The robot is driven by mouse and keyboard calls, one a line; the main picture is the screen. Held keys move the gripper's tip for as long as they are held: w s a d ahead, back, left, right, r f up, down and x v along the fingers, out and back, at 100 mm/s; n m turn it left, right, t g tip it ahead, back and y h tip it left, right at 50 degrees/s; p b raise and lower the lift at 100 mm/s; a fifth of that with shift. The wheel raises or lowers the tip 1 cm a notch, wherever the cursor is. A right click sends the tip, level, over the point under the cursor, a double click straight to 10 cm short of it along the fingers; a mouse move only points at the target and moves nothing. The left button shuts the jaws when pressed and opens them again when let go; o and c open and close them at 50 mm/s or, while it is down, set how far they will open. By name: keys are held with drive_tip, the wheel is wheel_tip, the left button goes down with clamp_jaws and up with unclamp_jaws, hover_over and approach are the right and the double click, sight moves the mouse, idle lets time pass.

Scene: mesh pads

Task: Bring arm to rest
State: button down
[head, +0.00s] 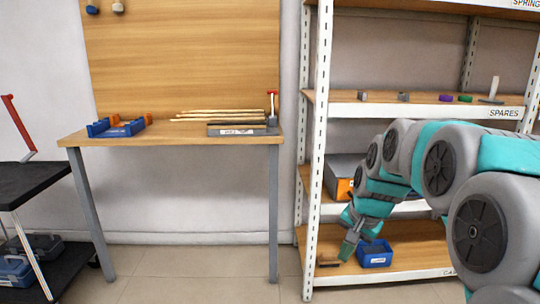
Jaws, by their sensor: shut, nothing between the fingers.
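My arm reaches in from the right edge of the head view, in grey and teal, and bends down in front of the shelf rack. My gripper (348,250) is at its low end, pointing down, just left of a blue bin (375,253) on the lowest visible shelf. It is small in the view, but its fingers look closed with nothing held. I cannot tell whether it touches the bin or the shelf. The arm hides part of the middle shelf.
The white-framed rack (316,150) has small parts on its SPARES shelf. A grey and orange box (345,175) stands behind my arm. A wooden table (180,139) with a blue-orange holder (116,126) is left. A black cart (30,182) stands far left. Floor is clear between.

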drive_tip(key=s+f+n+g, duration=0.1)
drive_tip(key=s+f+n, duration=0.1)
drive_tip(key=s, duration=0.9)
drive_tip(key=s+a+f+n+g+h, duration=0.1)
drive_tip(key=s+f+n+g, duration=0.1)
drive_tip(key=s, duration=0.9)
drive_tip(key=s+a+f+n+g, duration=0.1)
drive_tip(key=s+f+n, duration=0.2)
drive_tip(key=s, duration=0.8)
drive_tip(key=shift+a+f+n+g, duration=0.25)
drive_tip(key=shift+n+g, duration=0.05)
drive_tip(key=shift+n, duration=0.1)
